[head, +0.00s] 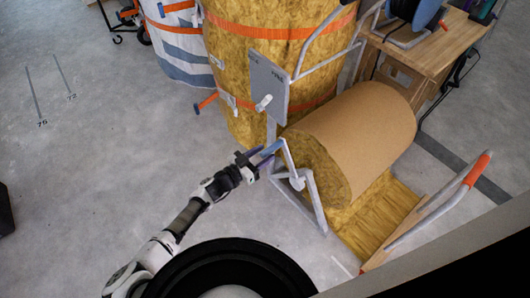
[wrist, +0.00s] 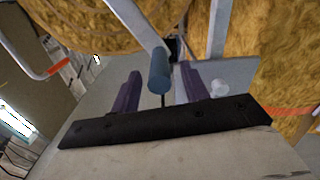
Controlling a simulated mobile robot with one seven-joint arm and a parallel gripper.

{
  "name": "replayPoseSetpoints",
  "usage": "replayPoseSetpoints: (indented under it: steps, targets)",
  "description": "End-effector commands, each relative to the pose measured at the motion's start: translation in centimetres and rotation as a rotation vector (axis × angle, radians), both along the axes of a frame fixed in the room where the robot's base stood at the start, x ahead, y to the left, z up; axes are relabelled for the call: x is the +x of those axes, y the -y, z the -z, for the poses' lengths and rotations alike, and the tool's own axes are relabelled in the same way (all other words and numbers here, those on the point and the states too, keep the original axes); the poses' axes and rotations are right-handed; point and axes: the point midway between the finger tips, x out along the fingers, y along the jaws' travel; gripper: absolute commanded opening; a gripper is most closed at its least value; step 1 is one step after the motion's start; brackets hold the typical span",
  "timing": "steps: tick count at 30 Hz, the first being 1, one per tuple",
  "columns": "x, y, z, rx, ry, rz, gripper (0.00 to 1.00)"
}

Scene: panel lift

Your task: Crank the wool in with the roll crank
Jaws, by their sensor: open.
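The wool roll (head: 350,130), yellow with a brown paper face, lies on a grey metal stand. A strip of wool (head: 365,225) runs out below it towards the front right. The roll crank (head: 287,158) is a grey arm at the roll's left end with a blue handle (head: 267,152). My gripper (head: 257,162) is at this handle. In the wrist view the blue handle (wrist: 158,72) stands between the two purple fingers of my gripper (wrist: 162,90), which are open, with gaps on both sides. The roll's end (wrist: 90,20) fills the upper left there.
A grey panel (head: 268,82) with a white knob (head: 263,103) stands above the crank. Tall wool bales with orange straps (head: 270,30) are behind. A wooden bench (head: 420,45) stands back right. An orange-gripped rail (head: 477,170) is at right.

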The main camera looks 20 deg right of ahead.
Motion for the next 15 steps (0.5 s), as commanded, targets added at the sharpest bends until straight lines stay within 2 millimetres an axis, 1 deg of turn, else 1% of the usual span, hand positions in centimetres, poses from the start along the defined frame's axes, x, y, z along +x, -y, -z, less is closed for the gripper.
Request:
replayPoseSetpoints:
  steps: [1,4,13,14,15]
  targets:
    - [0.14,0.52,-0.01,-0.001,0.0,0.002,0.45]
    - [0.32,1.04,-0.01,-0.001,-0.001,0.001,0.45]
    - [0.4,1.22,0.0,0.0,0.0,0.0,0.45]
    - [0.4,1.22,0.0,0.0,0.0,0.0,0.42]
    - [0.41,1.2,0.0,0.0,0.0,0.0,0.37]
